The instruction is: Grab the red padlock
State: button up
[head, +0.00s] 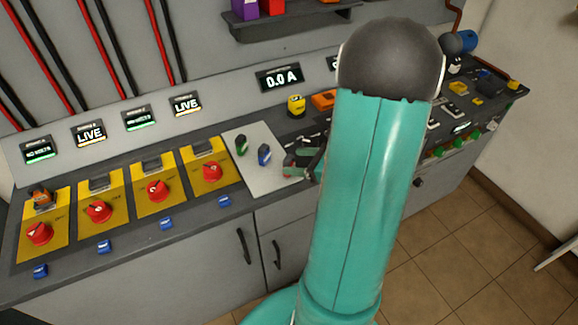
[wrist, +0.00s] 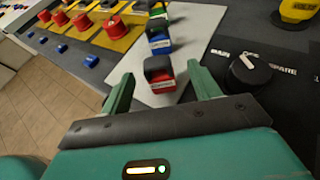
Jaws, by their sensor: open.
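The red padlock (wrist: 160,79) has a red body with a pale label and a dark top. It sits on a light grey board (wrist: 196,24), nearest my gripper in a row with a blue padlock (wrist: 159,44) and a green padlock (wrist: 157,12). My gripper (wrist: 158,88) is open, with one green finger on each side of the red padlock and gaps visible on both sides. In the head view my gripper (head: 305,160) is over the board's right edge, partly hidden behind my arm. Only a little of the red padlock (head: 289,171) shows there.
Yellow panels with red rotary knobs (head: 157,190) stand left of the board. Small blue tags (head: 166,223) lie along the counter's front. A black rotary switch (wrist: 250,70) is right of my gripper. A yellow object (head: 296,105) stands behind the board.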

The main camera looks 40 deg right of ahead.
jog(key=x, duration=0.5)
jog(key=shift+a+f, duration=0.1)
jog(key=shift+a, duration=0.05)
jog(key=shift+c, duration=0.2)
jog(key=c, duration=1.1)
